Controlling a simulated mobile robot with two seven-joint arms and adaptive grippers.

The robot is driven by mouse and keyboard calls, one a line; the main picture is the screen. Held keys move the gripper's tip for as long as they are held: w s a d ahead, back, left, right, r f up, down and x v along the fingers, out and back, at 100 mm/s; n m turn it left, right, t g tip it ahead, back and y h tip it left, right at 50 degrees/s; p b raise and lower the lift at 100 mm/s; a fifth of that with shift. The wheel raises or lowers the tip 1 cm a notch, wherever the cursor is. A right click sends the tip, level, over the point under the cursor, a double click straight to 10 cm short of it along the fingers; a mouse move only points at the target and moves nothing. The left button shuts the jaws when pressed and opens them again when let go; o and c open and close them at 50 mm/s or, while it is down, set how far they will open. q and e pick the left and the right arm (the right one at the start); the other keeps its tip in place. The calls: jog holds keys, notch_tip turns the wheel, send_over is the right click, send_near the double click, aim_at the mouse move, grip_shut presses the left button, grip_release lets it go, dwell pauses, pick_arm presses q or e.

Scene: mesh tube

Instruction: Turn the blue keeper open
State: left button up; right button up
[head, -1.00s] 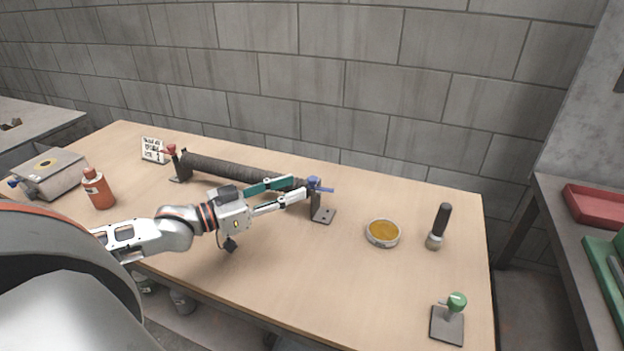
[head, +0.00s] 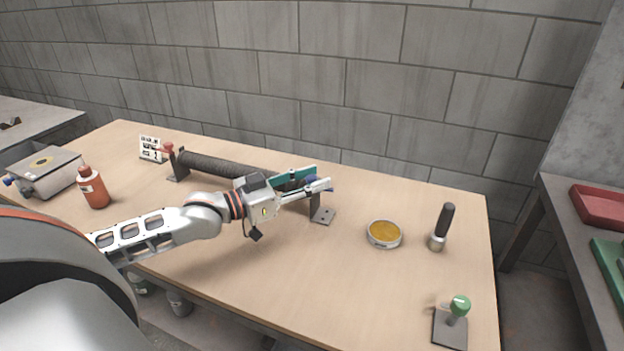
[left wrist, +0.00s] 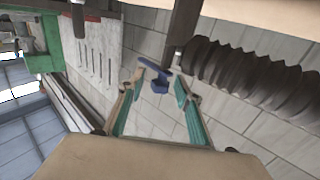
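The blue keeper (left wrist: 157,83) sits on the upright bracket at the right end of the dark ribbed mesh tube (head: 215,165). In the head view, my left gripper (head: 316,178) is at the keeper and hides most of it. In the left wrist view, the gripper's green-lined fingers stand apart with the keeper between and just past the tips. I cannot tell whether either finger touches it. The tube also shows in the left wrist view (left wrist: 245,72). The foot of the right bracket (head: 323,216) rests on the table. My right gripper is not in view.
A red keeper (head: 168,149) is at the tube's left end, beside a small white card (head: 150,148). A red bottle (head: 93,188) and grey box (head: 45,172) stand left. An amber dish (head: 384,233), black-handled tool (head: 441,227) and green-knobbed stand (head: 452,322) are right.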

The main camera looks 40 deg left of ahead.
pick_arm(q)
grip_shut()
